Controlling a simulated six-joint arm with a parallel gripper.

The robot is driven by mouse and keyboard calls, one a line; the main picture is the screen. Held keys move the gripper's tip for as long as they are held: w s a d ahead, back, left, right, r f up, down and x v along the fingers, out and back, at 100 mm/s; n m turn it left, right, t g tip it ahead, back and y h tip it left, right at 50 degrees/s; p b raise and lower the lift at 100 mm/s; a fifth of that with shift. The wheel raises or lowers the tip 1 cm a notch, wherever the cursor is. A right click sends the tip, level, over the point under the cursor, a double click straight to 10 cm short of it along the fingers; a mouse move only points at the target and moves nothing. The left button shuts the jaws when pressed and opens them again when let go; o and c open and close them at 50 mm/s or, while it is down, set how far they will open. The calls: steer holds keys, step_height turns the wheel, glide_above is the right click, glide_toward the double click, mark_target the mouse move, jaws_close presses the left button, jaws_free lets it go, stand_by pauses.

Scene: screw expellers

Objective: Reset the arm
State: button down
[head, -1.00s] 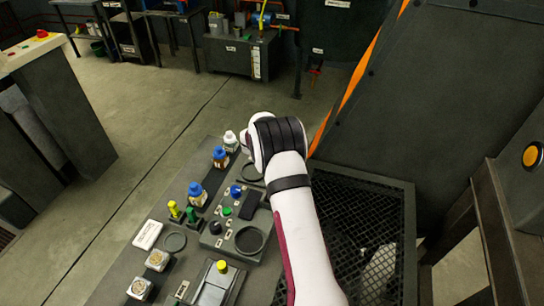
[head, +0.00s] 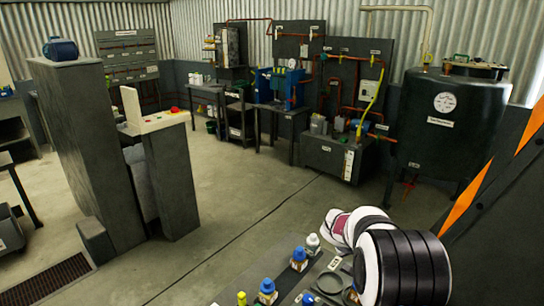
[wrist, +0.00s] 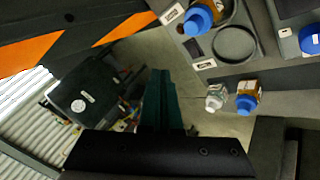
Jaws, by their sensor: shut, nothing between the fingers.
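My gripper (wrist: 161,98) shows in the wrist view as dark teal fingers closed together, with nothing between them. In the head view my white arm, with black bands and a maroon patch, rises at the lower right; its fingers are not visible there. A white-capped bottle (head: 313,243) and blue-capped bottles (head: 298,259) (head: 267,291) stand on the workbench (head: 240,279), left of my arm. In the wrist view, a white-capped bottle (wrist: 215,98) and a blue-capped bottle (wrist: 248,100) lie to the right of the fingers, apart from them.
A dark panel with an orange stripe (head: 500,185) stands close on the right. A large dark tank (head: 445,145) and a pump unit (head: 335,157) stand behind. A grey pedestal with a control panel (head: 165,121) is at left. Open floor (head: 225,210) lies between.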

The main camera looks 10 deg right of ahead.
steer(key=s+a+r+m+g+y, duration=0.1)
steer(key=s+a+r+m, duration=0.2)
steer(key=s, duration=0.5)
steer(key=s+a+r+m+g+y, duration=0.15)
steer(key=s+a+r, duration=0.25)
steer(key=s, duration=0.4)
steer(key=s+a+g+y, duration=0.1)
steer(key=s+a+y, duration=0.1)
steer(key=s+a, duration=0.5)
steer(key=s+a+f+m+g+y, duration=0.1)
steer(key=s+a, duration=0.7)
steer(key=s, duration=0.8)
steer(key=shift+s+f+g+y, duration=0.15)
steer(key=shift+s+g+y, duration=0.25)
steer(key=shift+y, duration=0.85)
